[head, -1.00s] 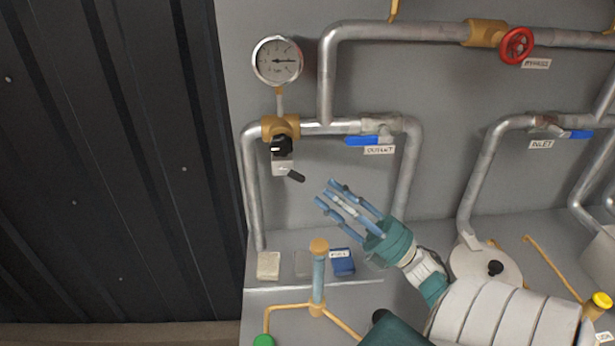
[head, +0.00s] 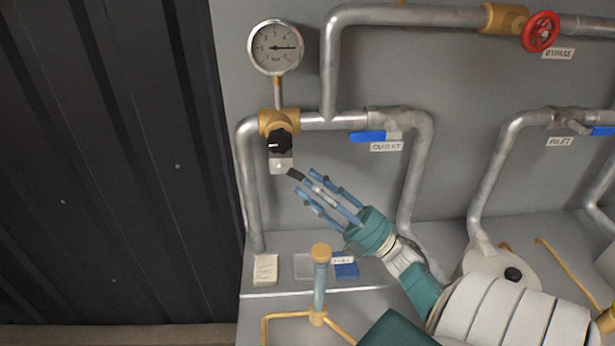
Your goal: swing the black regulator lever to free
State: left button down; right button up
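The black regulator lever (head: 296,174) sticks out to the lower right from a small pale plate (head: 281,164) under the black regulator knob (head: 279,143). The knob sits on a brass body (head: 279,121) below the round gauge (head: 275,47). My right gripper (head: 306,190) is at the lever, coming from the lower right. Its blue fingers are spread apart, and the lever's tip overlaps the upper fingertips. I cannot tell whether they touch it. My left gripper does not show.
The outlet valve's blue handle (head: 369,136) is above my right gripper. A red bypass wheel (head: 541,31) is at the upper right. Below are a shelf with a pale block (head: 265,269), a blue block (head: 346,268) and an upright blue post with a yellow cap (head: 320,252).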

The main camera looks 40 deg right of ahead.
jog(key=shift+x, duration=0.8)
jog(key=shift+w, duration=0.1)
jog(key=c, duration=0.7)
grip_shut()
jog(key=shift+d+r+p, duration=0.1)
jog(key=shift+p, duration=0.3)
